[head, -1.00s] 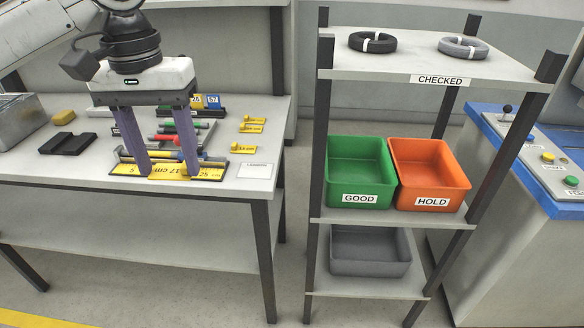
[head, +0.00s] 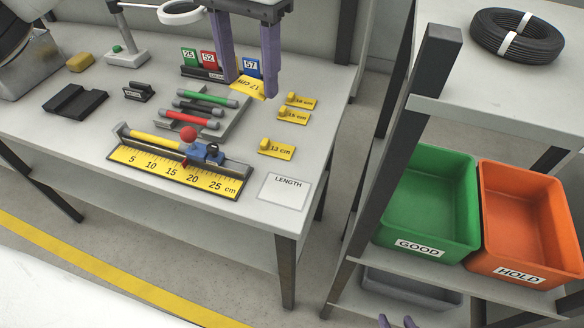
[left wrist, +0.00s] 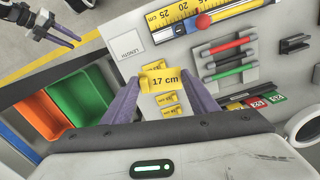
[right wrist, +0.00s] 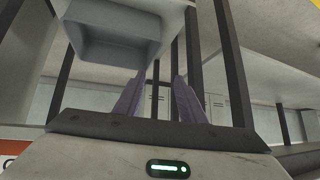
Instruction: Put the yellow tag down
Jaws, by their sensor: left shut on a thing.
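The yellow tag (head: 249,86), marked 17 cm, is between the fingers of my left gripper (head: 251,89). It is tilted in the head view, near the back of the table, in front of the blue 57 card. In the left wrist view the tag (left wrist: 160,80) faces the camera between both fingertips. A white LENGTH card (head: 285,192) lies at the table's front right corner. Three other yellow tags lie near the right edge, one of them the 13 cm tag (head: 277,148). My right gripper (right wrist: 157,100) is open and empty, away from the table.
A yellow ruler gauge (head: 175,170) with a red knob lies at the table's front. A rack of red and green rods (head: 205,112) stands behind it. Numbered cards (head: 208,60) stand at the back. The green GOOD bin (head: 425,205) and orange HOLD bin (head: 525,225) are on the right shelf.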

